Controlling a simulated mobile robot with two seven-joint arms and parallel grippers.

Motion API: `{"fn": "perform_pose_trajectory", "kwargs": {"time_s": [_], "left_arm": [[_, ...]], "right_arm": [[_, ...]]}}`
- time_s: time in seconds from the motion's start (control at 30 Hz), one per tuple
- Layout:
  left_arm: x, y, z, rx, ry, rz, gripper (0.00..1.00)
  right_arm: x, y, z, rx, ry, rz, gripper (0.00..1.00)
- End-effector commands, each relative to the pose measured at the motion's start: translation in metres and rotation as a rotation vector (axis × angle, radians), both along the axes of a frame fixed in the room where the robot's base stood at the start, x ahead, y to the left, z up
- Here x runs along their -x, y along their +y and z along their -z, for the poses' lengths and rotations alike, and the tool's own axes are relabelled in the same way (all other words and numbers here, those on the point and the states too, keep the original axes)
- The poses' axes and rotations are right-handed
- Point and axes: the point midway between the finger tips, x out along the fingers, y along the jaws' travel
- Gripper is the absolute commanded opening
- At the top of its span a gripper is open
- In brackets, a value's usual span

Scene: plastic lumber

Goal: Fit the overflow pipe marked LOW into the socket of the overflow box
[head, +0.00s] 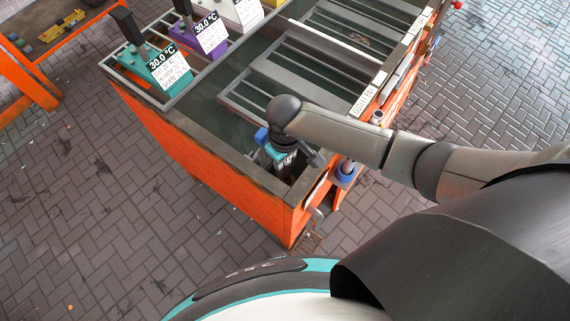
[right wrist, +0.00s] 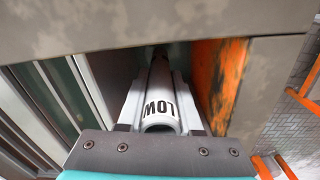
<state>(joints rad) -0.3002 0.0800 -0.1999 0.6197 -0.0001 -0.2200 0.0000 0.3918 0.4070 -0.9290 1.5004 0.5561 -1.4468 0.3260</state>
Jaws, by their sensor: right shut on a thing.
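The grey overflow pipe (right wrist: 160,98), with LOW in black, lies between the two fingers of my right gripper (right wrist: 160,85) in the right wrist view. The gripper is shut on it, and its open round end faces the camera. In the head view my right gripper (head: 282,160) points down into the near corner of the orange tank, where the overflow box seems to be. The pipe's far end runs down between the walls there. The socket is hidden, so I cannot tell whether the pipe touches it. My left gripper is not in view.
The tank's grey rim (head: 225,152) surrounds the corner closely. Teal (head: 165,72) and purple (head: 205,38) units reading 30.0 °C stand along the tank's far left side. An orange table (head: 42,55) stands at upper left. Paved floor (head: 110,220) is clear at left.

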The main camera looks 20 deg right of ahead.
Motion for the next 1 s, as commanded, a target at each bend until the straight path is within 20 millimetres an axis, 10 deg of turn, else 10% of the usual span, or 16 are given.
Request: {"fn": "perform_pose_trajectory", "kwargs": {"time_s": [0.4, 0.43, 0.6, 1.0], "left_arm": [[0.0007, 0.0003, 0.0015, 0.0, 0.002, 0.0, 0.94], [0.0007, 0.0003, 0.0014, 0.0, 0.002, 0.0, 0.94], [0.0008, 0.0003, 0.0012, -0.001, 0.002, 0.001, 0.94], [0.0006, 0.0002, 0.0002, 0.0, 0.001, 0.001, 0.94]], "right_arm": [[-0.0004, 0.0006, 0.0055, -0.002, -0.001, 0.0, 0.0], [-0.0004, 0.0005, 0.0055, -0.002, -0.001, 0.0, 0.36], [-0.0003, 0.0005, 0.0051, -0.002, -0.001, 0.0, 0.55], [-0.0006, 0.0002, 0.0011, -0.001, -0.003, -0.001, 0.64]]}}
